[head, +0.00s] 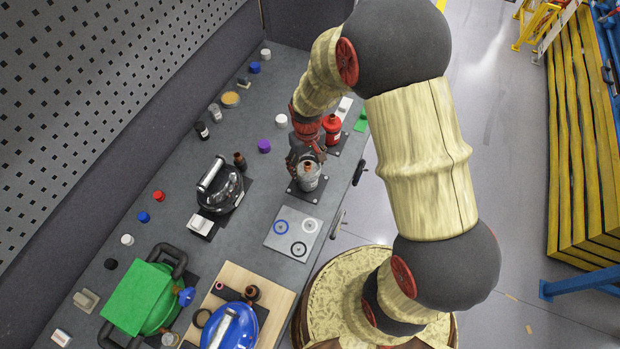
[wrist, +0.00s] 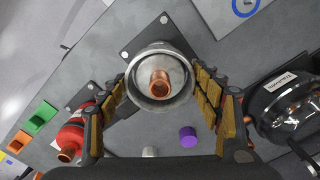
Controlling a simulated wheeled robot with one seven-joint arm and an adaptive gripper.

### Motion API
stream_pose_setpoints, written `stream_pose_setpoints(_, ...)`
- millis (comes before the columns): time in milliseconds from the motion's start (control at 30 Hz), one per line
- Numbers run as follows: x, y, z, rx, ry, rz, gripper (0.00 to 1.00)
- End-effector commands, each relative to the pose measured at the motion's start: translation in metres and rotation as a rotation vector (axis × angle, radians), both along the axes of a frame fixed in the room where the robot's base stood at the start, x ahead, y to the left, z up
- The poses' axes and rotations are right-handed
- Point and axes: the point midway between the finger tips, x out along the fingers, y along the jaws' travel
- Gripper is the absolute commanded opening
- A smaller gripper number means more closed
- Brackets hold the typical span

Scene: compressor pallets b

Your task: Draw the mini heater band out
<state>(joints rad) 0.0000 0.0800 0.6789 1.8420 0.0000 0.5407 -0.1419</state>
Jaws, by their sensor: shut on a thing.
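In the wrist view a silver ring, which I take for the mini heater band (wrist: 186,84), surrounds a silver can with a copper stub (wrist: 160,84) in its top. My gripper (wrist: 162,100) has a padded finger on each side and is shut on the band. In the head view my gripper (head: 305,155) reaches down to the silver can (head: 310,182), which looks upright over a dark square plate (head: 298,197). The fingers and wrist partly hide the band there. I cannot tell whether the band has risen along the can.
A red canister (head: 332,124) stands close behind on its own plate. A black pot-shaped compressor (head: 222,190) is to the left. A grey panel with coloured rings (head: 278,241) lies in front. A purple cap (head: 264,146) and other small caps dot the bench.

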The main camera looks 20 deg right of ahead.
Motion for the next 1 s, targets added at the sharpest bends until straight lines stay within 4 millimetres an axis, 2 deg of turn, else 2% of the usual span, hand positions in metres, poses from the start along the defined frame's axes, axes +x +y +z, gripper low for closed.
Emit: stream_pose_setpoints(1000, 0.0, 0.0, 0.047, 0.0, 0.0, 0.0, 0.34)
